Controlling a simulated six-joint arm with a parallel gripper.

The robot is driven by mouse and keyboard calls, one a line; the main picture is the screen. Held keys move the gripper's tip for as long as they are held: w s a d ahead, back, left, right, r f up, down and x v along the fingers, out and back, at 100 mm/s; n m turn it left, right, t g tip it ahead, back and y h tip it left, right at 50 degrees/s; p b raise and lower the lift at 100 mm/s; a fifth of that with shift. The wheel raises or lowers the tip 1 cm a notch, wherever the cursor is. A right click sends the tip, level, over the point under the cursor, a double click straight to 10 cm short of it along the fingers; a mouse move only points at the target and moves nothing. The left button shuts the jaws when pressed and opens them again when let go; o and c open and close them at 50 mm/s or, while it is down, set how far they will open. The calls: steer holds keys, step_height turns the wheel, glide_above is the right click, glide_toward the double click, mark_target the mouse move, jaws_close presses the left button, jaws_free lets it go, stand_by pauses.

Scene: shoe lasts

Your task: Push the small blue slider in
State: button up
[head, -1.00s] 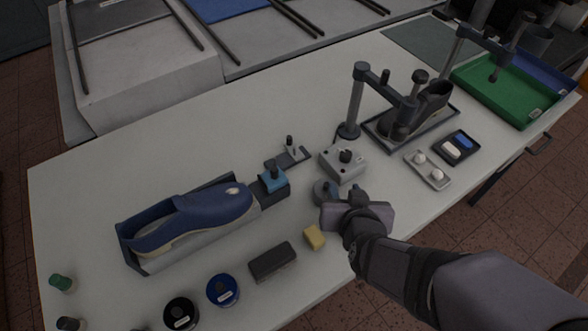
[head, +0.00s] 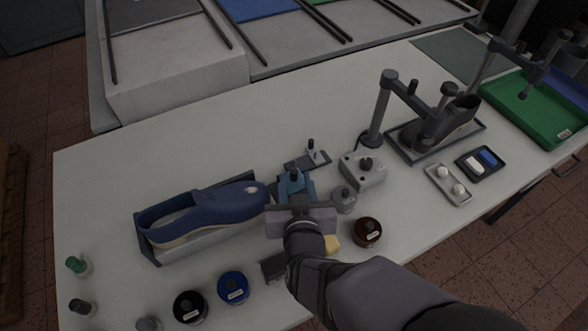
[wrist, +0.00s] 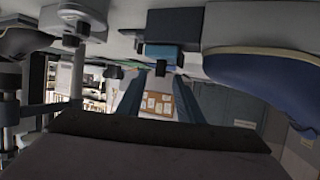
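The small blue slider (head: 291,183) with a dark knob sits on a dark block at the right end of the cradle (head: 148,246) that holds a blue shoe (head: 205,209). In the wrist view the slider (wrist: 163,58) shows near the top middle, beside the blue shoe (wrist: 265,78). My gripper (head: 296,190) is just on the near side of the slider and partly covers it in the head view. In the wrist view my gripper's two fingers (wrist: 160,85) are apart with nothing between them. Whether a finger touches the slider cannot be told.
A grey knobbed box (head: 362,169) and a small grey weight (head: 343,199) stand to the right. A dark red jar (head: 367,232) and a yellow block (head: 332,243) are near my wrist. A press stand (head: 377,115) stands farther back. The table's back left is clear.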

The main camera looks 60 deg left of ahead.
mark_target(294, 174)
steer(key=shift+p+x, duration=0.45)
steer(key=shift+x, duration=1.9)
steer(key=shift+c, duration=0.6)
